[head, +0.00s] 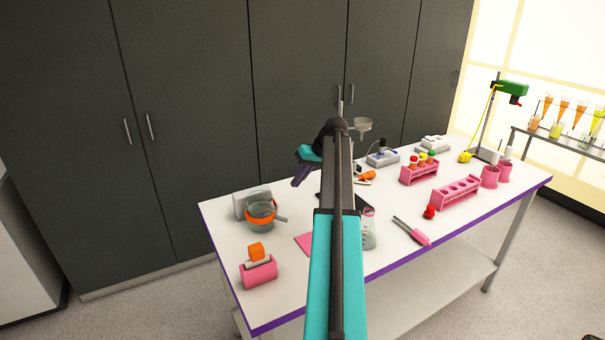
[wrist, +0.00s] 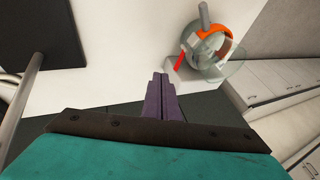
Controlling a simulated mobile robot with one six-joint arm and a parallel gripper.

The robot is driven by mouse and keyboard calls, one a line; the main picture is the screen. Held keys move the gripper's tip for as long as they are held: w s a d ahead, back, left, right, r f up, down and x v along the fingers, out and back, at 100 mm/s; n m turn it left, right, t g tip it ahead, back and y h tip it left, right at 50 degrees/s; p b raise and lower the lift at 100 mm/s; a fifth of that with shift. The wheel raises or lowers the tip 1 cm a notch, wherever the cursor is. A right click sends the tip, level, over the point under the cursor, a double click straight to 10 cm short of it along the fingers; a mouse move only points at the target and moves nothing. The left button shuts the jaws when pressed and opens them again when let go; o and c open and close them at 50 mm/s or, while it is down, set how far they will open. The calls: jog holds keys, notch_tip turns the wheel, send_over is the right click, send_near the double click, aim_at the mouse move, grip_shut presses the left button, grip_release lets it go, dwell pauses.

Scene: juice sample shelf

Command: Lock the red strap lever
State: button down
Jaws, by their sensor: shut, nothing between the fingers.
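A clear round vessel (head: 262,222) with an orange strap (head: 261,208) around it stands at the table's left end. It also shows in the wrist view (wrist: 208,72), where a small red lever (wrist: 180,61) sticks out beside it, left of the orange strap (wrist: 227,42). I cannot tell from this angle how the lever is latched. The red lever is not clear in the head view. My gripper (head: 299,178) is above the table's back edge, up and right of the vessel. Its purple fingers (wrist: 161,80) are shut and empty, apart from the lever.
A pink block with an orange top (head: 257,258) stands in front of the vessel. A flask (head: 369,232), pink racks (head: 456,191) and a green clamp on a stand (head: 511,88) are to the right. Dark cabinets (head: 200,100) stand behind the white table (head: 385,265).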

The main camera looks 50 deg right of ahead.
aim_at(275, 203)
jog(key=shift+w+a+f+p, duration=0.55)
jog(key=shift+w+a+f, duration=0.2)
jog(key=shift+f, duration=0.2)
jog(key=shift+w+a+f+p, duration=0.5)
jog(key=shift+w+a+f, duration=0.15)
jog(key=shift+f, duration=0.25)
jog(key=shift+w+a+f+p, duration=0.6)
jog(key=shift+a+f, duration=0.2)
jog(key=shift+f, duration=0.15)
jog(key=shift+d+f+b, duration=0.1)
jog(key=shift+b, duration=0.25)
